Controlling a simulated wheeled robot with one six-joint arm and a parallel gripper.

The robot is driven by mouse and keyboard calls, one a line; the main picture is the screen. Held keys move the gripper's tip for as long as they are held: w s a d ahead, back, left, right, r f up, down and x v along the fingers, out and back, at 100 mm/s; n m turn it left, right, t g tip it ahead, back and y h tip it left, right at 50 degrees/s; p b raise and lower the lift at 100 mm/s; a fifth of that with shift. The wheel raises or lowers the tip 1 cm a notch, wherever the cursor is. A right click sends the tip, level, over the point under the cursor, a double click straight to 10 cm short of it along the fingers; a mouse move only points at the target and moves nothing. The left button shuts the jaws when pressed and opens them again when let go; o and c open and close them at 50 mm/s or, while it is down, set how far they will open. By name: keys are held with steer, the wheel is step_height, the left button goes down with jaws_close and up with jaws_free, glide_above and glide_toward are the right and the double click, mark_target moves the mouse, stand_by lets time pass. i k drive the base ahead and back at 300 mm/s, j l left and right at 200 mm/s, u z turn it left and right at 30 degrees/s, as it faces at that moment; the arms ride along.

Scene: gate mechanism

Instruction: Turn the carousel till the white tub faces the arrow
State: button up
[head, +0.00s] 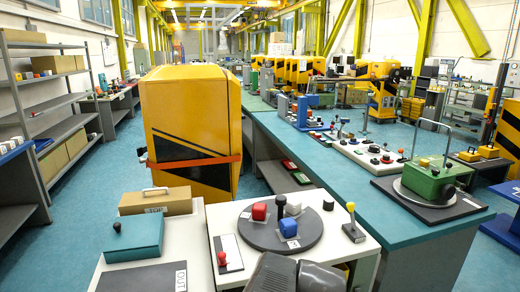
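The carousel (258,234) is a round dark grey disc on a white bench, with a dark upright knob (280,205) near its middle. A red tub (259,211) sits at its back left. A white tub (293,209) sits at the back, right of the knob. A blue tub (289,228) sits nearer the front. I cannot make out the arrow. Dark grey parts of my arm cover the bench at the bottom, just in front of the disc. My gripper's fingers do not show.
A red-knobbed lever (222,259) stands left of the disc, and a yellow-knobbed lever (352,221) stands right. A teal box (134,239) and a brown case (155,202) lie farther left.

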mark_target(265, 236)
steer(key=i+l, duration=0.2)
steer(key=l, duration=0.2)
steer(key=i+l, duration=0.2)
steer(key=l, duration=0.2)
steer(key=i+l, duration=0.2)
steer(key=l, duration=0.2)
